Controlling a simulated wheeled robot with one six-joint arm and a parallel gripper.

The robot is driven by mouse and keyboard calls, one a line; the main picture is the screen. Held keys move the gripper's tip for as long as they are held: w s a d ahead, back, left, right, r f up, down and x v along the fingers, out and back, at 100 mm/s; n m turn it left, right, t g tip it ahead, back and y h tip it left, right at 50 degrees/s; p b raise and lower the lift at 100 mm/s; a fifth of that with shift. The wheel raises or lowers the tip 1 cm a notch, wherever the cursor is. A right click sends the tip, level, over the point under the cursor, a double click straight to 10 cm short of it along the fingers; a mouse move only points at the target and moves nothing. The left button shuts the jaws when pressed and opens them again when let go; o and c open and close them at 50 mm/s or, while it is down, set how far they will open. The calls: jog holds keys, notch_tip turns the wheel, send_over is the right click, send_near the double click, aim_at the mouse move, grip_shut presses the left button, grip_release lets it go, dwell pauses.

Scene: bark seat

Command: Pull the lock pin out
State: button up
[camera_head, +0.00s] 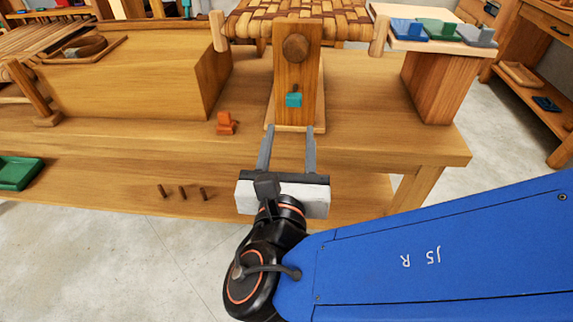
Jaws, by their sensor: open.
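A wooden upright post (287,85) stands on the bench with a round wooden knob (295,48) near its top. I cannot tell for sure which of these is the lock pin. My gripper (289,131) is open, its two grey fingers pointing at the lower part of the post. The fingers are apart and empty, just below the teal block in the picture. Whether they touch the post is unclear.
A woven seat (298,21) lies across the post's top. An orange piece (225,124) stands on the bench (125,145) to the left. Several short pegs (183,192) stand at the front. Blue, green and grey blocks (437,29) sit on a stand at right.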

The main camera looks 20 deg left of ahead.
jog(key=v, duration=0.6)
jog(key=shift+s, duration=0.4)
jog(key=shift+w+d, duration=0.1)
jog(key=w+d+f+m+g+h, duration=0.35)
jog(key=w+d+m, duration=0.25)
jog(key=d, duration=0.3)
jog(key=w+d+f+m+g+h, duration=0.2)
jog(key=w+d+m+h, duration=0.4)
jog(key=d, duration=0.4)
jog(key=s+d+f+m+g+y, duration=0.2)
jog(key=d+f+m+g, duration=0.1)
jog(key=d+m, duration=0.7)
jog(key=s+d+f+m+g+y, duration=0.3)
jog(key=d+m, duration=0.8)
jog(key=m, duration=0.5)
jog(key=shift+s+m+g, duration=0.25)
jog(key=shift+m+g, duration=0.15)
jog(key=shift+g, duration=0.15)
